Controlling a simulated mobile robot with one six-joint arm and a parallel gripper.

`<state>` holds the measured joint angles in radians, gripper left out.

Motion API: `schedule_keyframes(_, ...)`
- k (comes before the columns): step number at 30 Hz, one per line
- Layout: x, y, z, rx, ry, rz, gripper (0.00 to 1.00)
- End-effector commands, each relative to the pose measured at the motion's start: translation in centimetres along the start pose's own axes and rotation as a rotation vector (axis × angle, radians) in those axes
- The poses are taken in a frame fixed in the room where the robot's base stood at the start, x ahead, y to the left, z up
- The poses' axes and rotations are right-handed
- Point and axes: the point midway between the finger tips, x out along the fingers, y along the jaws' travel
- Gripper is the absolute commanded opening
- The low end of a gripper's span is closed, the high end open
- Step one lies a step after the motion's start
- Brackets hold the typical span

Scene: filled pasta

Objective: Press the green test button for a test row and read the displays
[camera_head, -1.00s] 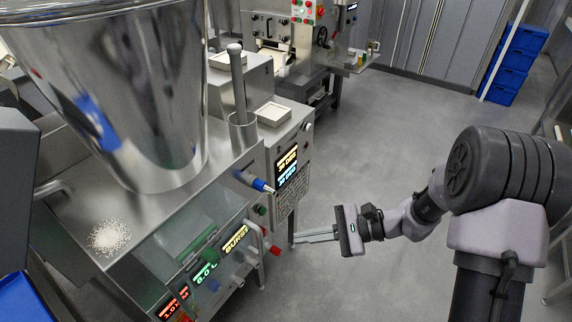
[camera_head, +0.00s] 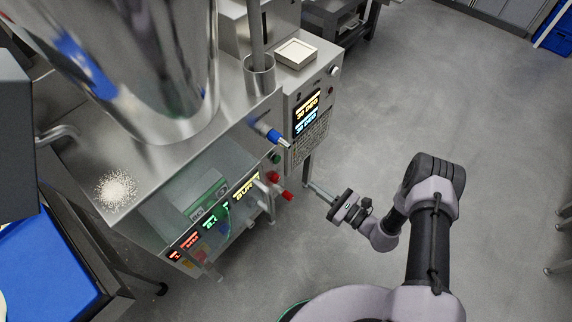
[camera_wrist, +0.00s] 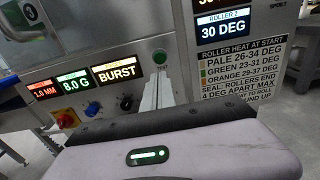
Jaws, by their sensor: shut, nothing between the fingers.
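The round green test button (camera_wrist: 159,57), labelled TEST, is on the steel front panel in the wrist view; it also shows in the head view (camera_head: 276,158). My gripper (camera_wrist: 160,82) is shut and empty, its fingertips pointing at the panel just below the button. In the head view my gripper (camera_head: 312,188) is at the machine's right end. Contact with the panel cannot be told. The yellow display (camera_wrist: 117,71) reads BURST, the green display (camera_wrist: 74,82) 8.0 G. The red display (camera_wrist: 42,88) reads about 1.8 MM. The blue roller display (camera_wrist: 222,28) reads ROLLER 2, 30 DEG.
A printed roller heat chart (camera_wrist: 240,75) is at right.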

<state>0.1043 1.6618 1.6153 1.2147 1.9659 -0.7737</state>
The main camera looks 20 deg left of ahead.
Motion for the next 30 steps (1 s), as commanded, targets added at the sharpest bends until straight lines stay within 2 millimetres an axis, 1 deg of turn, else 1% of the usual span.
schedule_keyframes(9,6.8,0.2,-0.2,-0.003,-0.002,0.006,0.00)
schedule_keyframes(15,10.7,0.2,-0.2,-0.002,-0.002,0.005,0.00)
schedule_keyframes(18,12.0,0.2,-0.2,-0.002,-0.001,0.004,0.00)
schedule_keyframes(21,12.7,0.1,-0.1,0.000,-0.001,0.003,0.00)
schedule_keyframes(30,12.9,0.1,0.0,0.000,0.000,0.002,0.00)
